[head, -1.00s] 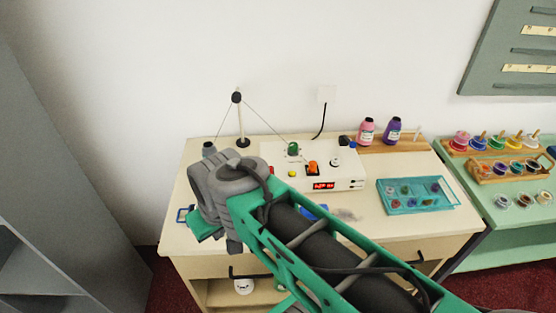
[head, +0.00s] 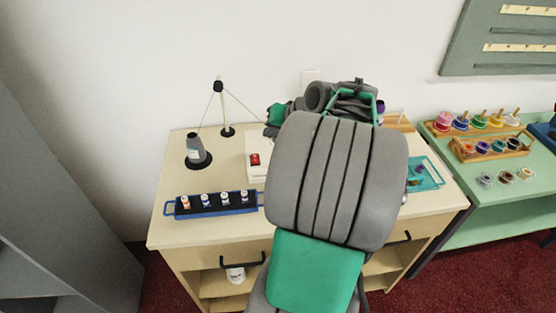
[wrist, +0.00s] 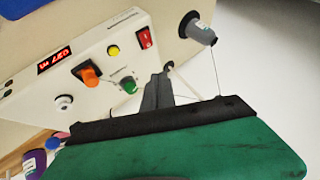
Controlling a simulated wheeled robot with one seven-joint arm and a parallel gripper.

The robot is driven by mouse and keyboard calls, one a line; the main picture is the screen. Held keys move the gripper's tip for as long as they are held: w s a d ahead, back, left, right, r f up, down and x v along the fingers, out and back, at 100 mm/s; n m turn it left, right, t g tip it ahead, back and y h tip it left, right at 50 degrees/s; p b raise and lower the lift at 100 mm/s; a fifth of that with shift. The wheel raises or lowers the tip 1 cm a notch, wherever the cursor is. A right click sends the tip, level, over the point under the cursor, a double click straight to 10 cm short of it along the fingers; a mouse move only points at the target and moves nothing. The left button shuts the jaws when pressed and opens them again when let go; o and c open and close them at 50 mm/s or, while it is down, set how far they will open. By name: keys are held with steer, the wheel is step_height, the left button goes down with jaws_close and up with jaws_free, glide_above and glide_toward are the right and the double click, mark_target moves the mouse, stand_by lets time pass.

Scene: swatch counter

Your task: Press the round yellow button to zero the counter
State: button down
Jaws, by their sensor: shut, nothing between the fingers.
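The round yellow button (wrist: 113,51) sits on the white counter box (wrist: 108,40), between the orange knob (wrist: 87,74) and the red rocker switch (wrist: 143,39) in the wrist view. My gripper (wrist: 157,79) is shut and empty, its grey fingers to the right of the green knob (wrist: 128,84) and apart from the yellow button in the picture. I cannot tell its height above the panel. In the head view my arm hides the button and most of the box; the red switch (head: 255,159) shows at the box's left end.
A lit red display (wrist: 54,62) is on the panel. A thread cone (head: 196,148) and thread stand (head: 225,110) are left of the box. A blue rack of small bottles (head: 212,205) lies in front. A teal tray (head: 428,172) is right of my arm.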

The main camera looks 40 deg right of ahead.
steer(key=d, duration=0.1)
steer(key=s+d, duration=0.1)
steer(key=shift+d+r+m+t, duration=0.15)
steer(key=shift+d+m+t, duration=0.15)
steer(key=shift+d+m, duration=0.1)
step_height(320, 180, down, 9)
steer(key=b, duration=0.7)
steer(key=shift+r, duration=0.1)
stand_by(1.4)
steer(key=shift+f, duration=0.4)
steer(key=shift+f+b, duration=0.4)
steer(key=shift+f, duration=0.05)
stand_by(0.6)
steer(key=shift+r+p, duration=0.7)
steer(key=shift+r, duration=0.15)
